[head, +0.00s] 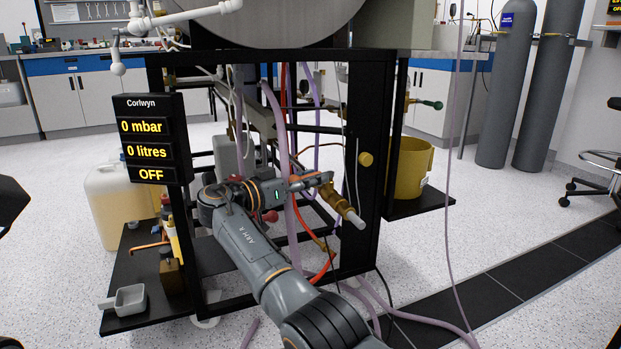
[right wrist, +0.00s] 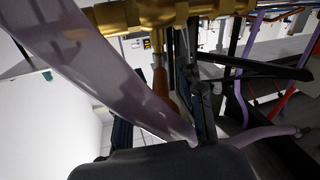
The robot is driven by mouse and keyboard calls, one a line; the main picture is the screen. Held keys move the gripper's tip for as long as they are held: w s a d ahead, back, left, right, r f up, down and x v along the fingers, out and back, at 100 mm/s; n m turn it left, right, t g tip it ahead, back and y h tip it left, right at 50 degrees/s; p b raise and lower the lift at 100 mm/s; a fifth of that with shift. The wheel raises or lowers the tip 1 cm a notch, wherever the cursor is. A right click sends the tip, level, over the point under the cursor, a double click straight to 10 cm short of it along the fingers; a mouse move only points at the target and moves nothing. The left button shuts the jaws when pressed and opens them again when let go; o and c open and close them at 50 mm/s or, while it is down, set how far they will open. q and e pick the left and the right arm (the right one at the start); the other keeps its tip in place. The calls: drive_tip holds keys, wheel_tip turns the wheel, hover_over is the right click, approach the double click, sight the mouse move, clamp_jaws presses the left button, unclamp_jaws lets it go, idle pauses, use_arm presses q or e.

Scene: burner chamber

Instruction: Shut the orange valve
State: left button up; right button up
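An orange handle (right wrist: 161,88) hangs down below a brass pipe fitting (right wrist: 150,16) in the right wrist view; I take it to be the orange valve. My right gripper (head: 312,181) is right beside this brass fitting. Its dark fingers (right wrist: 197,90) show close to the orange handle in the right wrist view. Whether they touch or grip it is unclear. My left gripper is not in view.
Purple hoses (head: 275,115) hang inside the black frame (head: 362,150) around my right arm; one (right wrist: 100,75) crosses close before the wrist camera. A display (head: 150,140) reads 0 mbar, 0 litres, OFF. A yellow bucket (head: 412,165) stands on the right shelf. Open floor lies to the right.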

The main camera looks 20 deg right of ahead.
drive_tip(key=shift+r, duration=0.15)
wheel_tip(320, 180, up, 10)
drive_tip(key=shift+f, duration=0.15)
idle(0.3)
